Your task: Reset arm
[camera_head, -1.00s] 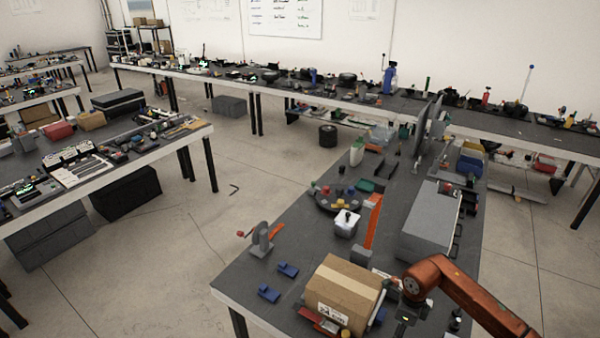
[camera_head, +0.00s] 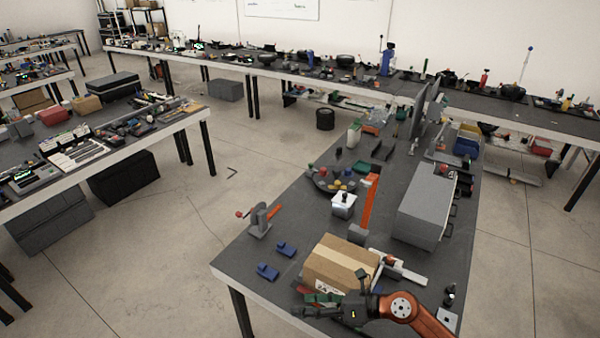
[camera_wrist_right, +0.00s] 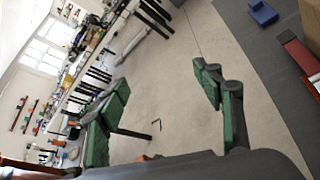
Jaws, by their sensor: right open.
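My right arm, orange with a dark wrist, comes in from the lower right in the head view. My right gripper (camera_head: 322,304) is at the near edge of the dark workbench (camera_head: 400,268), just in front of a cardboard box (camera_head: 340,265). In the right wrist view its two green-padded fingers (camera_wrist_right: 165,105) stand wide apart with only floor and far tables seen between them. It holds nothing. My left gripper is not in either view.
Two blue blocks (camera_head: 268,272) and a grey vise-like tool (camera_head: 262,220) lie left of the box. A grey cabinet (camera_head: 422,212) stands to the right behind it. A round tray of colored parts (camera_head: 330,180) and an orange strip (camera_head: 369,202) lie farther back. Open floor is left of the bench.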

